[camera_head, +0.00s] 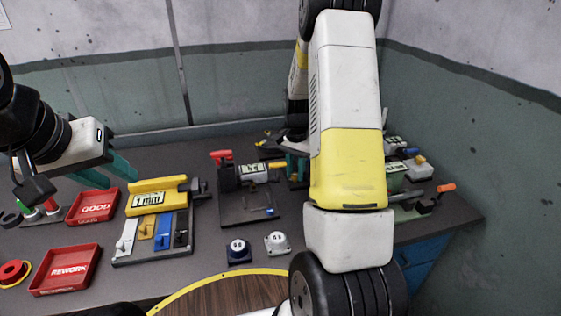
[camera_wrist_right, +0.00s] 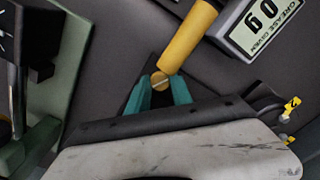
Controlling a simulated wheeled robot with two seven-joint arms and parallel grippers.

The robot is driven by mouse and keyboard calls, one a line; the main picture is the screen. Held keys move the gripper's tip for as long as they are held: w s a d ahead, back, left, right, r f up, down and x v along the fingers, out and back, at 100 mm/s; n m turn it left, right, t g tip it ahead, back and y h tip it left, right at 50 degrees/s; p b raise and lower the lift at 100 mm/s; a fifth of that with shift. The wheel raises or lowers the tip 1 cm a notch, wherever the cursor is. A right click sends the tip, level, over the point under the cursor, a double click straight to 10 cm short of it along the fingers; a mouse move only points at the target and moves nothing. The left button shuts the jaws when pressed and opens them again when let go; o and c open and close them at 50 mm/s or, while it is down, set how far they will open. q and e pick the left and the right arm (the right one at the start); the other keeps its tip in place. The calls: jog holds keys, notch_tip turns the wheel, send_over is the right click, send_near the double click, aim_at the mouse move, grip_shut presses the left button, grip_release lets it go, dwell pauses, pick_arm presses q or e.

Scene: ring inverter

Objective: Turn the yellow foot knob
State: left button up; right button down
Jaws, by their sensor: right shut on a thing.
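My right gripper (camera_wrist_right: 160,88) has its teal fingers either side of a small round yellow-brass knob with a slot (camera_wrist_right: 159,81), which I take for the foot knob. It sits at the end of a yellow cylinder (camera_wrist_right: 188,38). In the head view a yellow cylinder (camera_head: 278,164) shows beside the teal fingers of my right gripper (camera_head: 295,166), and my arm covers much of that area. My left gripper (camera_head: 105,172) is open and empty above the left part of the bench, its teal fingers apart.
A green fixture (camera_wrist_right: 45,120) stands at left in the wrist view. Red GOOD (camera_head: 95,207) and REWORK (camera_head: 66,271) trays, a 1 mm gauge block (camera_head: 152,199) and two small knobbed blocks (camera_head: 277,243) occupy the bench.

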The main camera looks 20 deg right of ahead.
jog(key=c, duration=1.1)
grip_release()
jog(key=shift+c, duration=0.2)
